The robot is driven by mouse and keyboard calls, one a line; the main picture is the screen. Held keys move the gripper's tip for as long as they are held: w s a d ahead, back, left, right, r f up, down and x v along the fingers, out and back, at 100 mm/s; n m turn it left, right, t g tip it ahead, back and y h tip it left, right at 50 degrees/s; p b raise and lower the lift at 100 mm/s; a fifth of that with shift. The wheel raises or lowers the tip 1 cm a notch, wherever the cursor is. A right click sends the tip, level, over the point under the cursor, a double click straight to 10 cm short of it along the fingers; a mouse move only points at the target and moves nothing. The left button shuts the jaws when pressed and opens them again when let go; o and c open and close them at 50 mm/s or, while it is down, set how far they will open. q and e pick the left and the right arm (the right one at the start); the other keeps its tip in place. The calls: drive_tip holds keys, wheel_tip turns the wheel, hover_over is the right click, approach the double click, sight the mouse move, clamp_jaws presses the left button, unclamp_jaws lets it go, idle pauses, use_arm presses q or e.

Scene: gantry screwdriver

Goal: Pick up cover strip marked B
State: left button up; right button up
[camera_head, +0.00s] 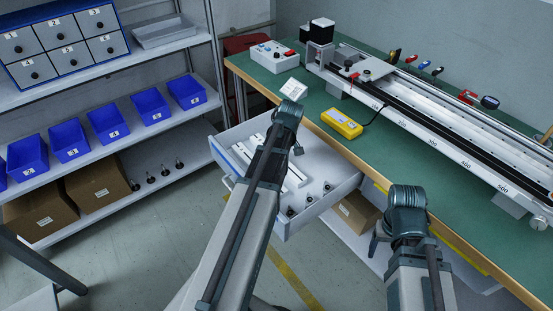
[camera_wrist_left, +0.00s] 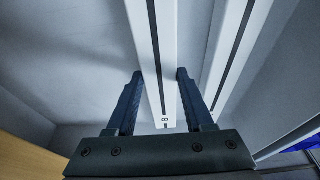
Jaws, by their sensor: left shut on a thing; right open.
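In the left wrist view my left gripper (camera_wrist_left: 160,75) is shut on a long white cover strip (camera_wrist_left: 152,40) with a dark slot, one finger along each side. A small mark near its lower end looks like a B. A second similar strip (camera_wrist_left: 236,55) lies to its right, apart from the fingers. In the head view white strips (camera_head: 294,177) lie in the open drawer (camera_head: 333,193), partly hidden by my left arm, which also hides most of my left gripper. My right gripper (camera_head: 379,246) is open and empty in front of the bench, partly hidden by its wrist.
The green bench (camera_head: 352,152) carries a yellow meter (camera_head: 341,124), a control box (camera_head: 275,57) and a long rail gantry (camera_head: 430,118). Small dark parts (camera_head: 309,199) stand in the drawer. Shelves with blue bins (camera_head: 109,120) are at left. Floor between is clear.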

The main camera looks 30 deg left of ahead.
use_arm(q)
clamp_jaws()
wheel_tip(320, 180, up, 10)
drive_tip(key=p, duration=1)
